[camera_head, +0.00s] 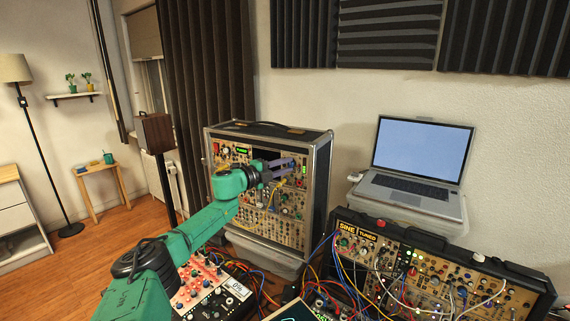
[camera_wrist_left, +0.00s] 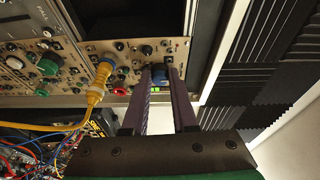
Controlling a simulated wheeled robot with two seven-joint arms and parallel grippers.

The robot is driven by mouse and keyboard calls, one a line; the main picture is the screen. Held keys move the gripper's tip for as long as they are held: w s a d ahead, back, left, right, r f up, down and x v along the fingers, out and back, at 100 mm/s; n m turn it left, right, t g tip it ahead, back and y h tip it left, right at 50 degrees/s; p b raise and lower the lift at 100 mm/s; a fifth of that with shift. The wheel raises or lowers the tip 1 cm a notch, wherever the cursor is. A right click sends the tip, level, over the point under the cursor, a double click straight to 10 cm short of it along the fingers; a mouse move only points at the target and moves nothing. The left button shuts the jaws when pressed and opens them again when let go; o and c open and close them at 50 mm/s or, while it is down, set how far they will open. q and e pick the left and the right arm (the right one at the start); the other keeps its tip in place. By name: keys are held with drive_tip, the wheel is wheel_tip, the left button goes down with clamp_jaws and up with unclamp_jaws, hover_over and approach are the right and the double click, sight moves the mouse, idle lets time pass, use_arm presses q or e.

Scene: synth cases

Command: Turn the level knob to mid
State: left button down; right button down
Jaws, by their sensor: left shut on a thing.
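The upright synth case (camera_head: 322,175) stands against the wall, its panel full of knobs and jacks. My left gripper (camera_head: 290,165) reaches to the upper right of that panel. A small green light (camera_wrist_left: 155,89) shows just beside the knob. My right gripper is not in view.
A yellow cable plug (camera_wrist_left: 97,85) sticks out of the panel close to the left of my fingers. A second synth case (camera_head: 440,265) with loose cables lies at the front right. A laptop (camera_head: 415,165) stands behind it.

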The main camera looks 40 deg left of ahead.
use_arm(q)
drive_tip(key=shift+f+m, duration=0.1)
drive_tip(key=shift+m, duration=0.2)
drive_tip(key=c, duration=0.7)
unclamp_jaws()
